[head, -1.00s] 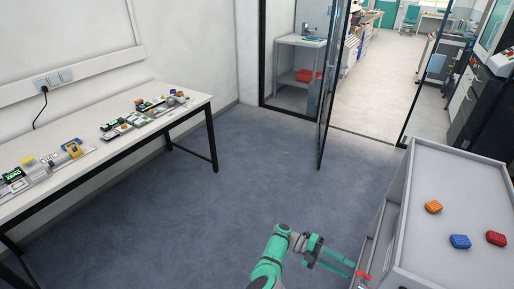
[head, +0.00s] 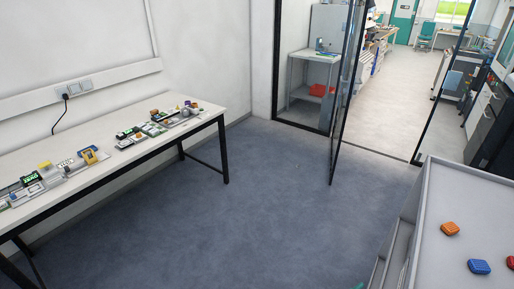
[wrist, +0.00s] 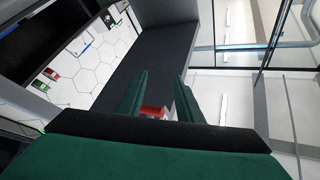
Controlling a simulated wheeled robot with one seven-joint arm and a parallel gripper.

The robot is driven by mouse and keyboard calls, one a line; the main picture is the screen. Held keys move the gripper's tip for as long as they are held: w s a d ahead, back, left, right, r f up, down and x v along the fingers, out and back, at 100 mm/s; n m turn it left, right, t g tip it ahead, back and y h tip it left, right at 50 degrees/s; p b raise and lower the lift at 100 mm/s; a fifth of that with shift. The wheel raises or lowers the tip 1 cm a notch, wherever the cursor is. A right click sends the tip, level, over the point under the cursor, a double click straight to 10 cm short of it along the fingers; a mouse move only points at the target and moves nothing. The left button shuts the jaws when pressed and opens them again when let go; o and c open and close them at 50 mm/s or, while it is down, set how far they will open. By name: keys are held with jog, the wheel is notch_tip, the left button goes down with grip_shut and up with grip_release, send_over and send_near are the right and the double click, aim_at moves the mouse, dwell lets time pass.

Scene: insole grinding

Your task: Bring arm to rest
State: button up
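My gripper (wrist: 163,78) shows in the wrist view as two green fingers standing apart. A small red and white thing (wrist: 154,111) shows in the gap between them; I cannot tell what it is or how far off it lies, and neither finger visibly presses on it. In the head view the arm is almost wholly out of sight, with only a sliver of green at the bottom edge.
A grey-white cabinet (head: 455,190) at the right carries an orange block (head: 450,229), a blue block (head: 479,266) and a red block (head: 510,262). A white table (head: 95,168) with several small devices stands at the left. The floor between is clear. A glass door (head: 348,90) stands behind.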

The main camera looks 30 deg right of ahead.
jog(key=w+a+r+n+t+y, duration=0.1)
jog(key=a+r+n+t+y, duration=0.2)
jog(key=a+n+t+y, duration=0.95)
jog(key=w+a+r+n+t+y, duration=0.25)
jog(key=a+n+t, duration=0.6)
jog(key=a, duration=1.15)
jog(key=s+a+r+n+g+y, duration=0.1)
jog(key=s+a+r+y, duration=0.1)
jog(key=a, duration=0.6)
jog(key=s+a+r+n+g+y, duration=0.1)
jog(key=s+a+r+n+y, duration=0.1)
jog(key=a+r, duration=0.4)
jog(key=s+a+r+n+y, duration=0.1)
jog(key=s+a+r+y, duration=0.2)
jog(key=a, duration=0.6)
jog(key=s+r, duration=0.1)
jog(key=s, duration=0.1)
jog(key=shift+s+a+n+g+y, duration=0.3)
jog(key=shift+s+n+g, duration=0.05)
jog(key=shift+n+g, duration=0.05)
jog(key=shift+w+r, duration=0.1)
jog(key=shift+w, duration=0.1)
